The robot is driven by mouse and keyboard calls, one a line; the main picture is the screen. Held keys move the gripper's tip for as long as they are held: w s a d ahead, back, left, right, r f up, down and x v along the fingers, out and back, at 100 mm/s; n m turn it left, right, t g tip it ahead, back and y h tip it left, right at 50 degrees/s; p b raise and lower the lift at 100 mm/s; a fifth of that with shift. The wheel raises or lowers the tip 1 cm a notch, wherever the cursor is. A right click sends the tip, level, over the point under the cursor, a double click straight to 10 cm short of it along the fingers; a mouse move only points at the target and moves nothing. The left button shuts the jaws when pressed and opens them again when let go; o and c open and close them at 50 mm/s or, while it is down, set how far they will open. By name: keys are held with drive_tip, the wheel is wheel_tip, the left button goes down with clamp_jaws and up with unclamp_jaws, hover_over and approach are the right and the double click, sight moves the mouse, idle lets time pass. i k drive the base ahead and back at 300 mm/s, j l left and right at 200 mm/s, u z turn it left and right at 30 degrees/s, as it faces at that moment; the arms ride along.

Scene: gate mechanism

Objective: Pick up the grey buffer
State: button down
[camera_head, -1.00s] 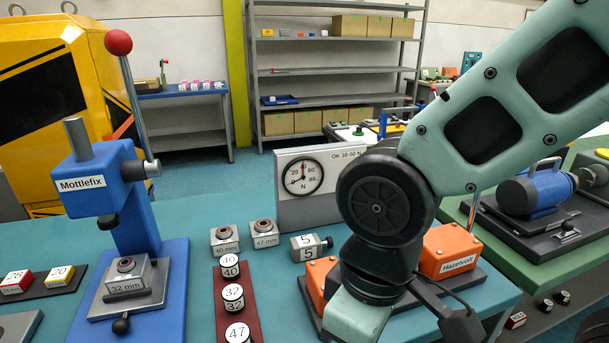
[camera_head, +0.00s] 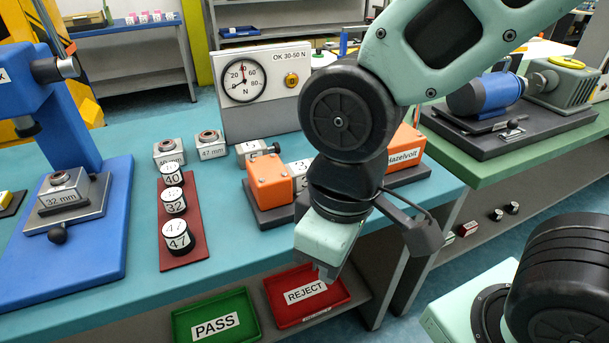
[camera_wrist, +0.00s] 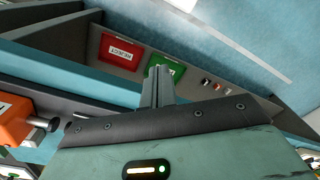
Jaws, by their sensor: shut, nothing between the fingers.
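A grey block with a black knob (camera_head: 258,152), which looks like the grey buffer, lies on the teal bench in the head view, behind the orange fixture. A second pale numbered block (camera_head: 299,170) sits between the fixture's orange ends, partly hidden by my arm. My gripper (camera_head: 326,272) hangs in front of the bench edge, nearer the camera than both blocks. Its fingers are shut and empty, and they also show in the wrist view (camera_wrist: 158,86). The grey block cannot be made out in the wrist view.
The orange Hazelvolt fixture (camera_head: 270,182) stands beside my arm. A red strip (camera_head: 181,238) holds numbered cylinders. The blue press (camera_head: 118,262) is at left, the dial gauge (camera_head: 231,128) behind. PASS (camera_head: 243,302) and REJECT (camera_head: 342,290) trays lie on a lower shelf.

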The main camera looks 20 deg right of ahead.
sight(298, 169)
drive_tip(key=z, duration=0.6)
drive_tip(key=k+j+z, duration=0.1)
drive_tip(key=z, duration=0.25)
drive_tip(key=k+j+z, duration=0.1)
drive_tip(key=j+z, duration=0.25)
drive_tip(key=k+j+z, duration=0.1)
drive_tip(key=z, duration=0.25)
